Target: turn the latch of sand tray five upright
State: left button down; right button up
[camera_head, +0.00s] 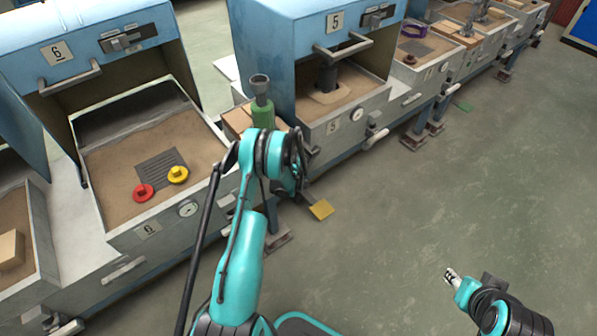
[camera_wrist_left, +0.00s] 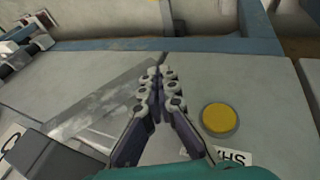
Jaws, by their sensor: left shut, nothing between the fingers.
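Sand tray five (camera_head: 318,142) stands under the blue hood marked 5 (camera_head: 335,21), with a dark object in its sand. On the hood front a dark plate carries a small light lever (camera_head: 377,16), lying roughly along the hood. A white lever (camera_head: 377,136) also sticks out low beside the tray; I cannot tell for sure which is the latch. My left gripper is hidden behind its wrist in the head view. In the left wrist view the left gripper (camera_wrist_left: 158,88) is shut and empty, over grey panels beside a yellow button (camera_wrist_left: 220,119). My right gripper (camera_head: 450,276) is over bare floor, its fingers too small to judge.
Tray six (camera_head: 212,180) with red and yellow pieces is at the left. A green bottle-like object (camera_head: 262,112) stands between the two stations. A yellow pedal (camera_head: 321,209) is near the floor. More stations run to the back right; the right floor is clear.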

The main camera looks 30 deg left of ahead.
pick_arm(q)
jog(key=shift+w+d+f, duration=0.2)
jog(key=shift+w+f, duration=0.25)
jog(key=shift+f, duration=0.3)
jog(key=shift+w+d+f, duration=0.2)
jog(key=shift+w+f, duration=0.25)
jog(key=shift+f, duration=0.25)
jog(key=shift+w, duration=0.1)
dwell(0.4)
